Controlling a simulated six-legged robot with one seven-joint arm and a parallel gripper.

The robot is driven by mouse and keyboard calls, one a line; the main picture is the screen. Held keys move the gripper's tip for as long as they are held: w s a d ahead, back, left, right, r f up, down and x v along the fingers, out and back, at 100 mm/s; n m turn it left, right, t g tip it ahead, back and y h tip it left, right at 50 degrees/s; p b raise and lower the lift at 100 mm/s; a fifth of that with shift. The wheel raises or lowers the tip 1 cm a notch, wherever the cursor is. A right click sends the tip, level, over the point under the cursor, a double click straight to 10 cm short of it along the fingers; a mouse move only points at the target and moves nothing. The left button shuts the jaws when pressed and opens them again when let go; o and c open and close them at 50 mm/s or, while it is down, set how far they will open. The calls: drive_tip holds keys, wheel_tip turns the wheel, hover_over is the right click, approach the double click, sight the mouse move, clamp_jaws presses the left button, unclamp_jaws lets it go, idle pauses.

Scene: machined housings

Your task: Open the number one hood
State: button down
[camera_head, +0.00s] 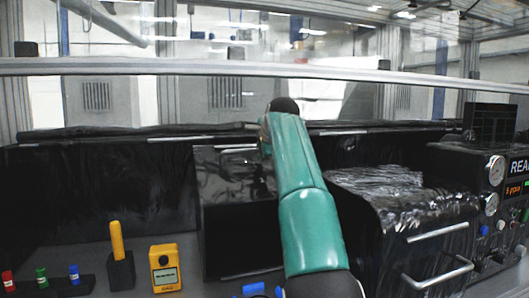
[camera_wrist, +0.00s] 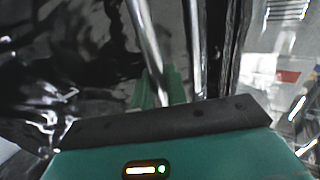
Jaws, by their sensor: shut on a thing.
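A black box-like housing (camera_head: 222,185) stands at the middle, with a thin metal bar (camera_head: 238,150) near its top, partly hidden by my teal arm. A second black glossy housing (camera_head: 400,215) stands to the right, with two metal handles (camera_head: 437,272) on its front. No hood number is readable. In the head view my arm hides my gripper. In the wrist view my green gripper fingers (camera_wrist: 158,88) are shut on a shiny metal handle bar (camera_wrist: 147,45). A second metal bar (camera_wrist: 195,45) runs beside it. The exact contact is partly hidden by the wrist's dark edge.
A yellow meter (camera_head: 165,268), a yellow-handled tool in a black holder (camera_head: 120,270) and small red, green and blue pieces (camera_head: 42,277) stand at the left front. A gauge panel (camera_head: 495,205) is at the right. A pale rail (camera_head: 200,67) crosses behind.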

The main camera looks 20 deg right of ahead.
drive_tip(key=c, duration=1.5)
unclamp_jaws()
drive_tip(key=shift+s, duration=0.15)
drive_tip(key=v, duration=0.7)
drive_tip(key=shift+s+a+r, duration=0.1)
drive_tip(key=shift+r, duration=0.1)
